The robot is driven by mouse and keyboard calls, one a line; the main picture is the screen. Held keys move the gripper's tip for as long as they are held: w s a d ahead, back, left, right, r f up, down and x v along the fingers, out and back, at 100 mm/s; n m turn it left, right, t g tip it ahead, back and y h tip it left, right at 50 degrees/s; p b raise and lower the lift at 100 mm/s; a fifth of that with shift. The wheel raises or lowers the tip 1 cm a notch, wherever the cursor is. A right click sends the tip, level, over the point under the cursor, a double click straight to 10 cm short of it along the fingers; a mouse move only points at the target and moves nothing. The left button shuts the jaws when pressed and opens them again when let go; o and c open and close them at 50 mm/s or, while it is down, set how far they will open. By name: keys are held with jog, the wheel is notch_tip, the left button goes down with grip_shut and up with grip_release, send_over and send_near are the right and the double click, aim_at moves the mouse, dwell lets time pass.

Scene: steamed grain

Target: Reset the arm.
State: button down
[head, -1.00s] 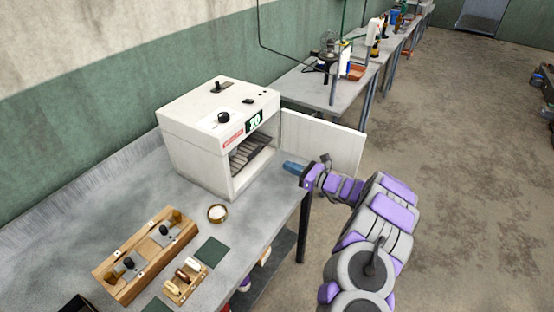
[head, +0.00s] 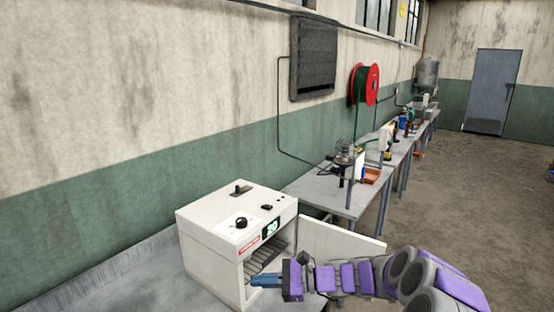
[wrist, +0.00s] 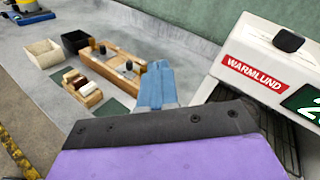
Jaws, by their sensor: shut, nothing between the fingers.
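My gripper (head: 266,281) is in front of the open white oven box (head: 236,228) in the head view, its blue fingers pointing left. In the wrist view the fingers (wrist: 158,80) are together and hold nothing. The oven, labelled WARMLUND, fills the right side of the wrist view (wrist: 262,32). Its door (head: 340,240) stands open to the right, behind my arm. Slatted racks show inside the oven. From these views I cannot tell whether the fingers touch the oven.
On the bench (wrist: 45,115), the wrist view shows a long wooden holder (wrist: 112,68), a small wooden rack (wrist: 83,90), a black bin (wrist: 75,42) and a cream bin (wrist: 42,55). A second table (head: 335,192) with tools stands beyond the oven. Open floor lies to the right.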

jog(key=s+r+n+g+h, duration=0.25)
jog(key=s+n, duration=0.25)
jog(key=s, duration=0.6)
jog(key=s+r+n+g+h, duration=0.1)
jog(key=s+n+g+h, duration=0.25)
jog(key=s, duration=0.75)
jog(key=s+d+f+n+t+h, duration=0.2)
jog(key=s+d+n+h, duration=0.4)
jog(key=s+d, duration=1.1)
jog(key=s+f+h, duration=0.1)
jog(key=h, duration=0.3)
jog(key=shift+s+d+t+h, duration=0.25)
jog(key=shift+t+h, duration=0.05)
jog(key=shift+t, duration=0.1)
